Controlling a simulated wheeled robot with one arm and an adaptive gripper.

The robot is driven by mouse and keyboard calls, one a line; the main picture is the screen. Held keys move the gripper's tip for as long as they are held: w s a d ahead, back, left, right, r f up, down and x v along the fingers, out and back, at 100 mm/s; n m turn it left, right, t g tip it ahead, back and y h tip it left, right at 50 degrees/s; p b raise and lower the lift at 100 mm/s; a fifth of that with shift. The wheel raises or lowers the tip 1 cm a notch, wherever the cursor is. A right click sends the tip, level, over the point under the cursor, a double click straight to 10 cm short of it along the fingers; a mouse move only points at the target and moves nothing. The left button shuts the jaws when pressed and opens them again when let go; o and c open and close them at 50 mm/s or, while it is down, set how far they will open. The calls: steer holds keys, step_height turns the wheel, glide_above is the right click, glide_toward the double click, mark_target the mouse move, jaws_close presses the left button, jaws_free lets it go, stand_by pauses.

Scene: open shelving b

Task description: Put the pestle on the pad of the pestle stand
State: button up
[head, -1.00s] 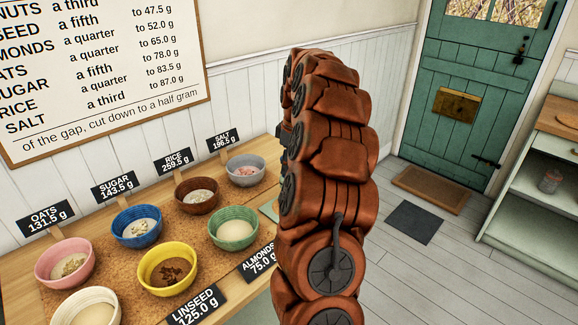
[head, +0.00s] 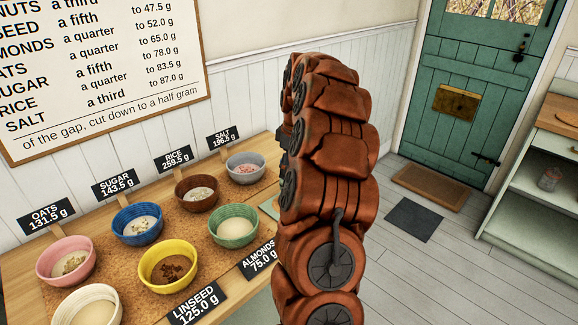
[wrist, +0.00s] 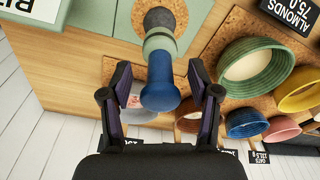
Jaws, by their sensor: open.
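In the wrist view a pestle-shaped thing with a rounded blue end (wrist: 160,92), a pale green band and a dark far end lies between my fingers. My gripper (wrist: 160,78) is open, with one finger on each side of the blue end and a visible gap on both sides. A cork-coloured patch shows around the dark end. I cannot tell which part, if any, is the stand or its pad. In the head view my arm hides the gripper and this area.
Bowls stand close by on the wooden counter: green (head: 236,226), grey (head: 245,168), brown (head: 196,194), blue (head: 137,224), yellow (head: 168,268) and pink (head: 66,262). Small label cards, including almonds (head: 259,258), stand among them. Open floor lies right of my arm.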

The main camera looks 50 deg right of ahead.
steer(key=shift+r, duration=0.1)
step_height(320, 180, up, 12)
steer(key=s+b, duration=0.1)
steer(key=b, duration=0.1)
steer(key=shift+s+d, duration=0.2)
steer(key=shift+d, duration=0.1)
stand_by(0.4)
steer(key=shift+a, duration=0.1)
